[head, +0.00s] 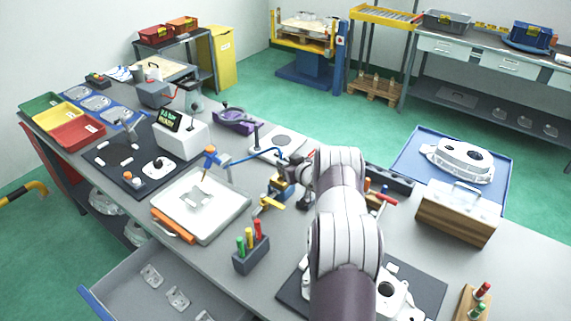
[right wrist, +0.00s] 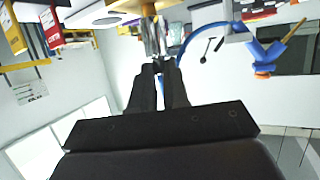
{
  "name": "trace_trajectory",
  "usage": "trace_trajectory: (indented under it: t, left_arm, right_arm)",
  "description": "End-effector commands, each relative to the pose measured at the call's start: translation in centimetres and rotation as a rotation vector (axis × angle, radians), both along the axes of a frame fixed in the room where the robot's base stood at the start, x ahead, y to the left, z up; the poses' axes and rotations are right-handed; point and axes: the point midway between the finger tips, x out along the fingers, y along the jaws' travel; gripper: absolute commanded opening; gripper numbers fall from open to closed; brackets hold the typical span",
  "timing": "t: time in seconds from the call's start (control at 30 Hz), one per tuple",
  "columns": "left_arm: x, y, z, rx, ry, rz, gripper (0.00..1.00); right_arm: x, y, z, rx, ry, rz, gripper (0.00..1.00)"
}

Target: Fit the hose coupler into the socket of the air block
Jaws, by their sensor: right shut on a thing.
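My right arm reaches over the bench from the bottom of the head view, and its gripper (head: 303,192) is mostly hidden behind the arm. In the right wrist view the gripper (right wrist: 160,68) is shut on the silver hose coupler (right wrist: 155,38). A blue hose (right wrist: 205,30) curves away beside it, and shows in the head view too (head: 262,156). What looks like the air block (head: 280,186), with a yellow handle, stands just left of my gripper. I cannot tell whether the coupler touches its socket. My left gripper is out of view.
A white tray (head: 238,206) with a casting lies left of the block. A grey holder (head: 251,260) with coloured handles stands in front. A toolbox (head: 458,212) and a blue mat (head: 410,160) with a large casting are at right. An open drawer (head: 130,265) juts out at front left.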

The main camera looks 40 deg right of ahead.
Motion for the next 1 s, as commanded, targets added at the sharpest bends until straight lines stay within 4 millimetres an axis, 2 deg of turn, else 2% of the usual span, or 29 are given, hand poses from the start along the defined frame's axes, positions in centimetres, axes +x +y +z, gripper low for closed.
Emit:
trace_trajectory:
  t: [0.43, 0.47, 0.53, 0.87, 1.0]
  left_arm:
    - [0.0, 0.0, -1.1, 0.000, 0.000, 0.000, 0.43]
    - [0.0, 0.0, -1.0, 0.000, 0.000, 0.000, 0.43]
    - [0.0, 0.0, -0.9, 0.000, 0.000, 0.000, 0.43]
    - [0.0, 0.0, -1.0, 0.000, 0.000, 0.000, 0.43]
    - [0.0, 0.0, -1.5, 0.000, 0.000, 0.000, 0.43]
  right_arm:
    - [0.0, 0.0, -1.2, 0.000, -0.001, 0.000, 0.00]
    - [0.0, 0.0, -1.1, 0.000, -0.001, 0.000, 0.21]
    - [0.0, 0.0, -1.1, 0.000, -0.001, 0.000, 0.44]
    - [-0.2, 0.0, -1.1, 0.000, 0.000, 0.000, 0.45]
    - [-2.1, 0.1, -0.4, 0.001, 0.000, -0.003, 0.45]
